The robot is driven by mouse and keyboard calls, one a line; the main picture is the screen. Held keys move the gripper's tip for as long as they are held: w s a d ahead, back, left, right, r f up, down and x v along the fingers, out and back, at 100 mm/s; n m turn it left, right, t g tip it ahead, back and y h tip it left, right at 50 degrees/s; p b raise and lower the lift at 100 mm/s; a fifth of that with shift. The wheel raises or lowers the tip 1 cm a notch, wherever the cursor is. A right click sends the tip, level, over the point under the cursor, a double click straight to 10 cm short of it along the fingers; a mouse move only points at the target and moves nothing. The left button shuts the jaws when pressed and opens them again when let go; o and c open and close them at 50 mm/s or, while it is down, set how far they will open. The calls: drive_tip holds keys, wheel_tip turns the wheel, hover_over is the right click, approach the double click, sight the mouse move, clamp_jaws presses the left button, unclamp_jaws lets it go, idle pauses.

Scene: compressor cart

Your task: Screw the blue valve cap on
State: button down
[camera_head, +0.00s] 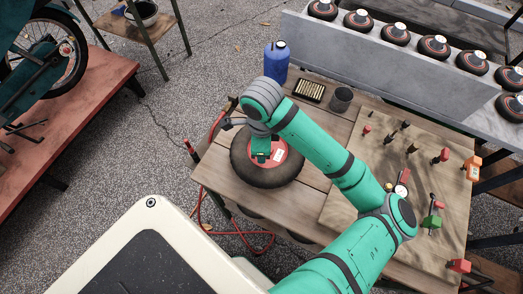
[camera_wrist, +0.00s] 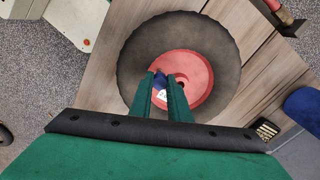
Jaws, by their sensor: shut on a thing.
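The wheel lies flat on a wooden cart top, with a black tyre (camera_head: 268,176) and a red hub (camera_wrist: 196,68). My gripper (camera_wrist: 162,84) points down over the hub. Its two green fingers are shut on the small blue valve cap (camera_wrist: 160,79), which shows dark blue between the tips. In the head view my gripper (camera_head: 262,154) is at the upper left part of the hub, and the cap cannot be made out. The valve stem is hidden by the fingers, so I cannot tell whether the cap touches it.
A blue bottle (camera_head: 276,66), a black tray of brass pieces (camera_head: 309,91) and a dark cup (camera_head: 341,99) stand behind the wheel. A board with several red-handled tools (camera_head: 441,156) lies to the right. A red hose (camera_head: 236,232) hangs at the cart's left.

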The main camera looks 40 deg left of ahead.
drive_tip(key=m, duration=0.3)
drive_tip(key=c, duration=1.6)
unclamp_jaws()
drive_tip(key=shift+r, duration=0.1)
drive_tip(key=shift+r, duration=2.4)
